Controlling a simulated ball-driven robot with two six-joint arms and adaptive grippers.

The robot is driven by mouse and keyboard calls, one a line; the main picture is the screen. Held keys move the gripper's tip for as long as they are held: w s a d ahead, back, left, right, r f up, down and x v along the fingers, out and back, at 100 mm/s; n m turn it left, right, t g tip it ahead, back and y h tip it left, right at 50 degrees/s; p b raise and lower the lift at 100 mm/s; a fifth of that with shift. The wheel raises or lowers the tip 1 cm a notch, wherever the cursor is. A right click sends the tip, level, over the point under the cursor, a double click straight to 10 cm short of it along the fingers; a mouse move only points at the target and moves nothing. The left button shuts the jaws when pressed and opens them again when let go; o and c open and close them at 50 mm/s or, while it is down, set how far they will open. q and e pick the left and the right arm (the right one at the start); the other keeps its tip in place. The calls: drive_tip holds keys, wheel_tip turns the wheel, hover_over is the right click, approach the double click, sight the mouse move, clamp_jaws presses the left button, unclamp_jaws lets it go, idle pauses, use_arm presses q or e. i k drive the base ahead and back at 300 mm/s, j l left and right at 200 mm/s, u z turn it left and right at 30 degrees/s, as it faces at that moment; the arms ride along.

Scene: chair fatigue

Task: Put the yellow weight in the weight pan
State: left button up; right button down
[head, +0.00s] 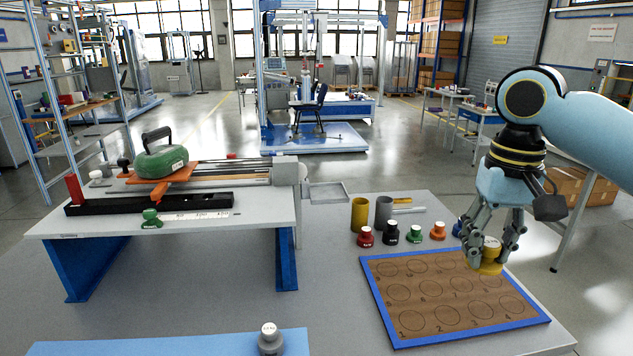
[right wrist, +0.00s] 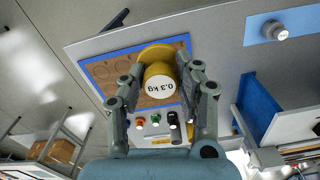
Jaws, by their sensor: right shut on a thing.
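The yellow weight (head: 488,267) is between the fingers of my right gripper (head: 493,248), over the far right corner of the brown board. In the right wrist view the yellow weight (right wrist: 158,88) shows a white top reading 0.3 kg, with the fingers of my right gripper (right wrist: 160,80) on both sides of it. I cannot tell whether its base touches the board. A shallow grey square tray (head: 326,193), which looks like the weight pan, is at the right end of the test bench and looks empty. My left gripper is not in view.
The brown board (head: 405,318) has a blue rim and marked circles. Red (head: 366,237), black (head: 391,234), green (head: 414,235) and orange (head: 438,231) weights stand behind it, with yellow (head: 360,215) and grey (head: 384,211) cylinders. A grey weight (head: 270,340) stands on a blue mat (head: 170,345).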

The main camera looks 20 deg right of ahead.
sight(327, 193)
drive_tip(key=i, duration=1.3)
